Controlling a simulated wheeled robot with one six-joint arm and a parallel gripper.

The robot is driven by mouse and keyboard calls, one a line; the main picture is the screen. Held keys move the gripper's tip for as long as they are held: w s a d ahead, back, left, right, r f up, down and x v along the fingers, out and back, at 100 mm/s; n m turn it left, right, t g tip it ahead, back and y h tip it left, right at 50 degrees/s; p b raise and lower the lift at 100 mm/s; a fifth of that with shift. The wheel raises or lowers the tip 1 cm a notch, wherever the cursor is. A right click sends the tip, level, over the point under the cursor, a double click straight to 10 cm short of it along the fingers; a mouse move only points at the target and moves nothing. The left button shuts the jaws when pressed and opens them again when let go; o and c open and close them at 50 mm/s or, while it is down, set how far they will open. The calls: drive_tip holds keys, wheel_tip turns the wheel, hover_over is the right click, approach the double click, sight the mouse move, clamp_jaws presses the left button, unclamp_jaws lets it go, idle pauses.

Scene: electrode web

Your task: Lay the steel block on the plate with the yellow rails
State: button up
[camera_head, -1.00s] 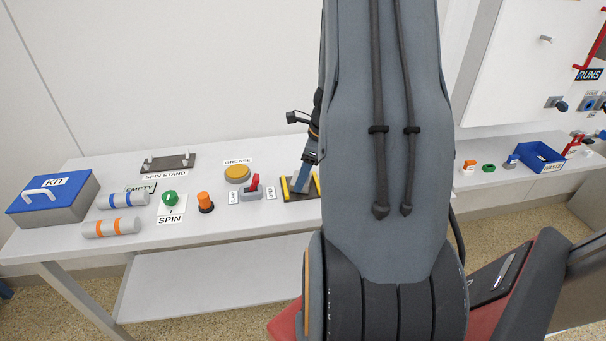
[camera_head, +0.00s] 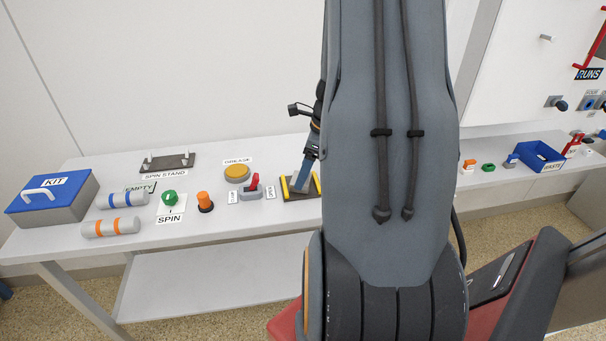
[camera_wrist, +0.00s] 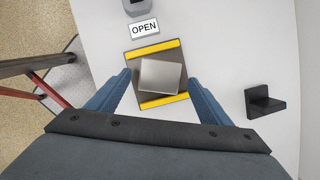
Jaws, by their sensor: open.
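The steel block (camera_wrist: 160,75) is a shiny grey square in the wrist view. It lies between the two yellow rails of the dark plate (camera_wrist: 174,58), turned a little relative to them. The plate also shows in the head view (camera_head: 291,195), partly behind my arm; I cannot make out the block there. My gripper (camera_wrist: 159,80) is open, with one blue finger on each side of the plate and block. I see gaps between the fingers and the block. In the head view one finger (camera_head: 303,174) reaches down over the plate.
A grey switch with a red lever (camera_head: 252,189) stands left of the plate, by the OPEN label (camera_wrist: 144,28). A black bracket (camera_wrist: 264,102) is to the right in the wrist view. An orange knob (camera_head: 204,201) and grease pad (camera_head: 237,173) are farther left.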

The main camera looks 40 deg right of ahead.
drive_tip(key=b+v, duration=0.1)
drive_tip(key=v, duration=0.9)
drive_tip(key=s+a+f+n+g+h, duration=0.1)
drive_tip(key=s+a+n, duration=0.2)
drive_tip(key=a+n, duration=1.1)
drive_tip(key=s+a+f+n+g+h, duration=0.1)
drive_tip(key=s+a+n, duration=0.2)
drive_tip(key=a+n, duration=1.2)
drive_tip(key=shift+a+f, duration=0.3)
drive_tip(key=shift+a, duration=0.6)
drive_tip(key=shift+c, duration=0.2)
